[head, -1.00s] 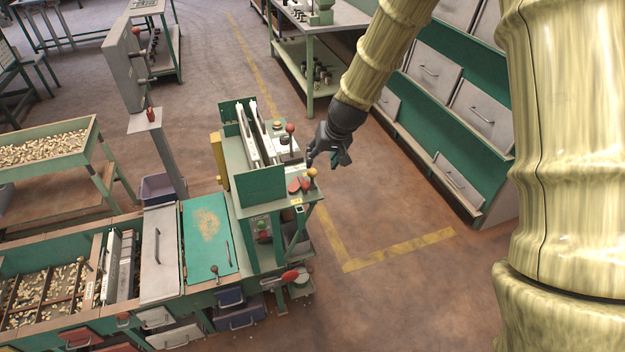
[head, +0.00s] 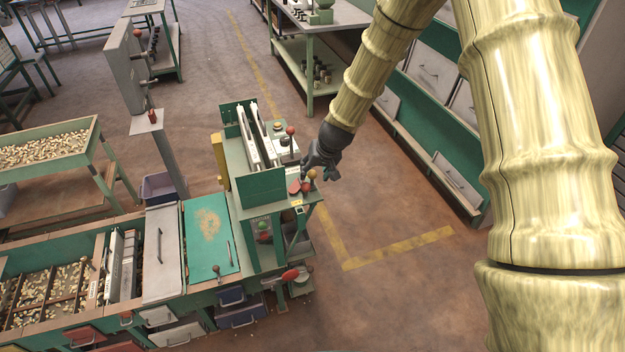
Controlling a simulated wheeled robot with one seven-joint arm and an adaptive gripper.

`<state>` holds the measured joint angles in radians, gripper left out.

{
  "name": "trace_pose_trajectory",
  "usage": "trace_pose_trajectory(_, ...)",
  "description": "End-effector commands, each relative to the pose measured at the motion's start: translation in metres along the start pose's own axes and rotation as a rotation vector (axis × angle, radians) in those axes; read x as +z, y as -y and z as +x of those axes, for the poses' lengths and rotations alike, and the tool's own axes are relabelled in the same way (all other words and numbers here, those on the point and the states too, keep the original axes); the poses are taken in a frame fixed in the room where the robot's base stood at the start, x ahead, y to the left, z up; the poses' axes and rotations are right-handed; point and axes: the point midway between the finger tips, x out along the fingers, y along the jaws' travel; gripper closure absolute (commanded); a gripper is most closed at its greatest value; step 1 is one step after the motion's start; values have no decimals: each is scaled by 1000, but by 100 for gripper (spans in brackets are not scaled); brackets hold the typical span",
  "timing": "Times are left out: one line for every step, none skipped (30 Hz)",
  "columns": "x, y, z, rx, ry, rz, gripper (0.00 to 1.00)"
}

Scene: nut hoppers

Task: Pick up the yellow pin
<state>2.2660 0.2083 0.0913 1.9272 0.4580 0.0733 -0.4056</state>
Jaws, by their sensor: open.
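The yellow pin shows as a small yellow-orange round head (head: 312,174) at the near right corner of the green machine stand (head: 262,190). A red piece (head: 294,187) and a small red knob (head: 306,187) are just left of it. My gripper (head: 321,172) is dark, points down and is open. Its fingers are right at the pin head, beside and above it. I cannot tell whether they touch it or have it between them. The pin's lower part is too small to make out.
A red ball knob (head: 290,130) and pale upright plates (head: 258,134) stand on the machine left of my gripper. A green panel (head: 261,186) rises at its front. A drawer cabinet (head: 425,130) is behind on the right. The floor (head: 400,290) at right is clear.

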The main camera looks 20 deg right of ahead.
Motion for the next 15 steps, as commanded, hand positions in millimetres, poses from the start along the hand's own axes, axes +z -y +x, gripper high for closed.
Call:
trace_pose_trajectory(-1, 1, 2, 0, 1, 1, 48)
trace_pose_trajectory(-1, 1, 5, 0, 1, 0, 48)
trace_pose_trajectory(-1, 1, 8, 0, 2, 0, 48)
trace_pose_trajectory(-1, 1, 11, 0, 2, 0, 48)
trace_pose_trajectory(-1, 2, 13, 0, 2, 0, 48)
trace_pose_trajectory(-1, 2, 18, 0, 2, 0, 48)
trace_pose_trajectory(-2, 2, 20, 0, 1, 0, 48)
trace_pose_trajectory(-1, 2, 23, 0, 1, 0, 48)
trace_pose_trajectory(-1, 2, 26, 0, 1, 0, 48)
trace_pose_trajectory(-1, 2, 28, 0, 1, 0, 48)
trace_pose_trajectory(-1, 2, 30, 0, 1, 0, 48)
trace_pose_trajectory(-1, 2, 32, 0, 0, 0, 48)
trace_pose_trajectory(-2, 2, 33, 0, 0, -1, 48)
trace_pose_trajectory(-1, 2, 34, 0, -1, -1, 48)
trace_pose_trajectory(-1, 2, 35, 0, 0, -1, 48)
